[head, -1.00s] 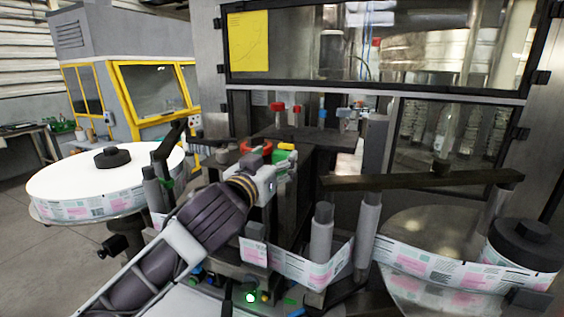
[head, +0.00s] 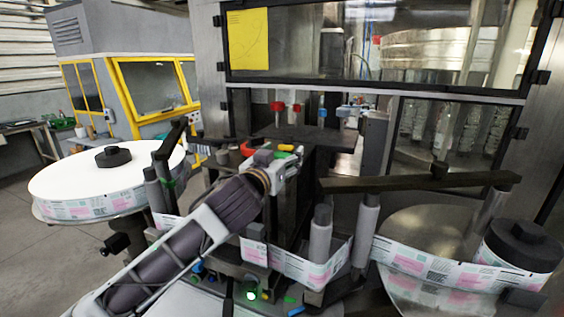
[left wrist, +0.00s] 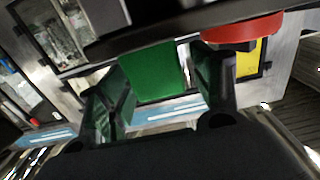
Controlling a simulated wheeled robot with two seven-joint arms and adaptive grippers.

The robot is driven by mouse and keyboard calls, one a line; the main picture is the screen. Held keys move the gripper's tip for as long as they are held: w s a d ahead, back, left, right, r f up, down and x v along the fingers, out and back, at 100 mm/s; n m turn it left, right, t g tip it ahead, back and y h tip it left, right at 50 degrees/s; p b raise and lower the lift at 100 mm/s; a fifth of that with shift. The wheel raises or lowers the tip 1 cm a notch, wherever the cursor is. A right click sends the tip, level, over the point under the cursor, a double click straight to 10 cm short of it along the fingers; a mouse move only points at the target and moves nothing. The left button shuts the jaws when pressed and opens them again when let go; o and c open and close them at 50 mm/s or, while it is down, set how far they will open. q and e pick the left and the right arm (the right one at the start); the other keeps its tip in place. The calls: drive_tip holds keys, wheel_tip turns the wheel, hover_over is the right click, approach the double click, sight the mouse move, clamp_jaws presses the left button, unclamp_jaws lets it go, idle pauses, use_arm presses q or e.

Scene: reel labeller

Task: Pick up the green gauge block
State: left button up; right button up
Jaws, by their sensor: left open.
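The green gauge block (left wrist: 155,75) shows in the left wrist view, between the two fingers of my left gripper (left wrist: 162,88). The fingers are apart, one on each side of the block; I cannot tell whether either touches it. In the head view my left gripper (head: 284,165) is at the dark machine ledge in the middle, and it largely hides the block there. My right gripper is not in view.
A red ring-shaped part (head: 248,148) and a yellow piece (head: 286,147) lie close to my left gripper. A white label reel (head: 75,180) is at left. Grey rollers (head: 320,235) and the label web (head: 290,262) stand in front at right.

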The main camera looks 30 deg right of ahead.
sight(282, 154)
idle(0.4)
use_arm(q)
drive_tip(key=c, duration=1.2)
drive_tip(key=shift+r, duration=0.1)
drive_tip(key=shift+r+b, duration=0.55)
drive_tip(key=shift+r, duration=4.35)
